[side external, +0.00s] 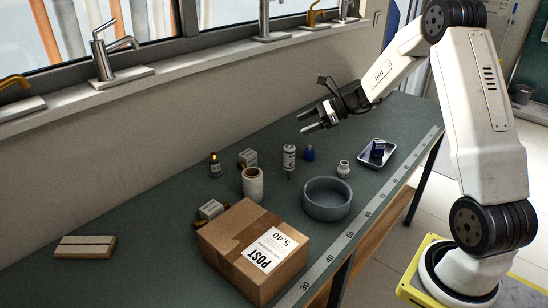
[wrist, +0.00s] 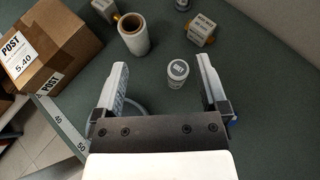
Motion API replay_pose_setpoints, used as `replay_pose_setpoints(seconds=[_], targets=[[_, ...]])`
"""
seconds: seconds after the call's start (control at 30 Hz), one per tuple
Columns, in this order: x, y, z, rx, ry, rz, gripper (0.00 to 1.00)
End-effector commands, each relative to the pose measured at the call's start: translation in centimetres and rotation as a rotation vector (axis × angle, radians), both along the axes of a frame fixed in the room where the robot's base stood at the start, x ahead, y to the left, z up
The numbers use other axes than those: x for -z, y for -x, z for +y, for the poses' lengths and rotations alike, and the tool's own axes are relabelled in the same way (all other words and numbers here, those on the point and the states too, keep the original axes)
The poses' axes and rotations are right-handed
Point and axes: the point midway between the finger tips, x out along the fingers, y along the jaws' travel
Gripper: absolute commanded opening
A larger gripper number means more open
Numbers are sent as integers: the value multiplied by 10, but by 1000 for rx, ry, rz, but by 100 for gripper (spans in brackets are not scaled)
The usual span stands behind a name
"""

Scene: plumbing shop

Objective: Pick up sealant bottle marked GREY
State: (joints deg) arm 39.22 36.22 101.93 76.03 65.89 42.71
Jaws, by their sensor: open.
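A small pale bottle (side external: 289,158) with a dark-marked label stands upright on the bench in the side view. In the wrist view the pale bottle (wrist: 177,76) shows from above, between the lines of my fingers and closer to the right one; its lettering is too small to read surely. Another bottle (side external: 215,166), dark with an orange tip and a pale label, stands farther left; its end shows at the top of the wrist view (wrist: 182,4). My gripper (side external: 304,123) is open and empty, above the bench; its two fingers also show in the wrist view (wrist: 161,63).
A cardboard box (side external: 250,250), a pale roll (side external: 252,184) and a grey bowl (side external: 345,199) stand near. Labelled blocks (side external: 248,158) (side external: 211,208), a blue item (side external: 309,153), a small white fitting (side external: 343,168) and a metal tray (side external: 365,160) are also on the bench. The bench's left is mostly clear.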

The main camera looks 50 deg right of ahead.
Motion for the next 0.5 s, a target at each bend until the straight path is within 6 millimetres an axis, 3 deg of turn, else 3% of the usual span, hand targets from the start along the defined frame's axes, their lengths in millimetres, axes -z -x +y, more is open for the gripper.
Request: replay_pose_setpoints(seconds=[0.1,0.3,0.5], targets=[[0,-7,-32,114,-111,-18,93],[46,-7,-26,98,-103,-12,93],[78,-7,-25,97,-99,-14,93]])
